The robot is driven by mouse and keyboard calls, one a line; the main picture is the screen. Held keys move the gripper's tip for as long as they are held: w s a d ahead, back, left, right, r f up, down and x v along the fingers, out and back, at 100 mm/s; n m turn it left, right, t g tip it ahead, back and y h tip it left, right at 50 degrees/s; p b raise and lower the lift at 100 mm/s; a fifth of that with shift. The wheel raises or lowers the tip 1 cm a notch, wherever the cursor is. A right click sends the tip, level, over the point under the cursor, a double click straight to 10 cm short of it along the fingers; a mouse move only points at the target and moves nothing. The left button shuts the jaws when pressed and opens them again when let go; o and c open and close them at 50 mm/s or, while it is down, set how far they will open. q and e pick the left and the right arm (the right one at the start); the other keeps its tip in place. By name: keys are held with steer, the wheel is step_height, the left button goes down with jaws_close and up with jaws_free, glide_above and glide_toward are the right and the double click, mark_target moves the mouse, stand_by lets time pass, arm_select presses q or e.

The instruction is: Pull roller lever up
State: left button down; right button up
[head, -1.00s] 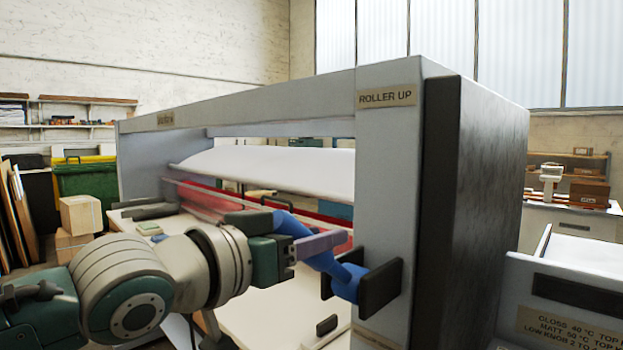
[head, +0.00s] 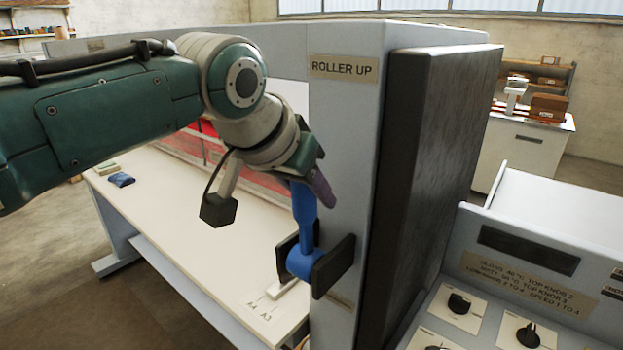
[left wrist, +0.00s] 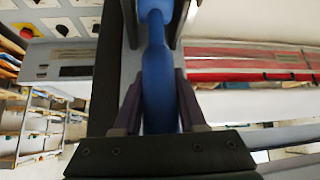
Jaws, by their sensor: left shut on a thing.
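The blue roller lever (head: 303,215) stands nearly upright from its pivot between two dark brackets (head: 332,264) on the laminator's grey end post. The "ROLLER UP" label (head: 344,69) is above it on the post. My left gripper (head: 312,188) comes down from the upper left and is shut on the lever's upper end, which it partly hides. In the left wrist view the purple fingers (left wrist: 158,100) sit on both sides of the blue lever (left wrist: 156,65). My right gripper is not in view.
The pale feed table (head: 190,230) lies left of the post, with a small blue item (head: 121,180) on it. A red strip (head: 235,165) runs behind my arm. The control panel with black knobs (head: 459,303) is at lower right.

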arm_select(q)
steer(key=shift+w+d+g, duration=0.25)
steer(key=shift+g, duration=0.05)
steer(key=shift+f, duration=0.1)
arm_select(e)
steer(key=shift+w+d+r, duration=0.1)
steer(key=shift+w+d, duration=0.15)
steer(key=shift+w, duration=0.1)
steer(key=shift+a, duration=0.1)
arm_select(q)
steer(key=shift+c, duration=2.3)
jaws_free()
steer(key=shift+w, duration=0.1)
steer(key=b+v, duration=0.1)
steer(key=v, duration=0.9)
steer(key=shift+d, duration=0.2)
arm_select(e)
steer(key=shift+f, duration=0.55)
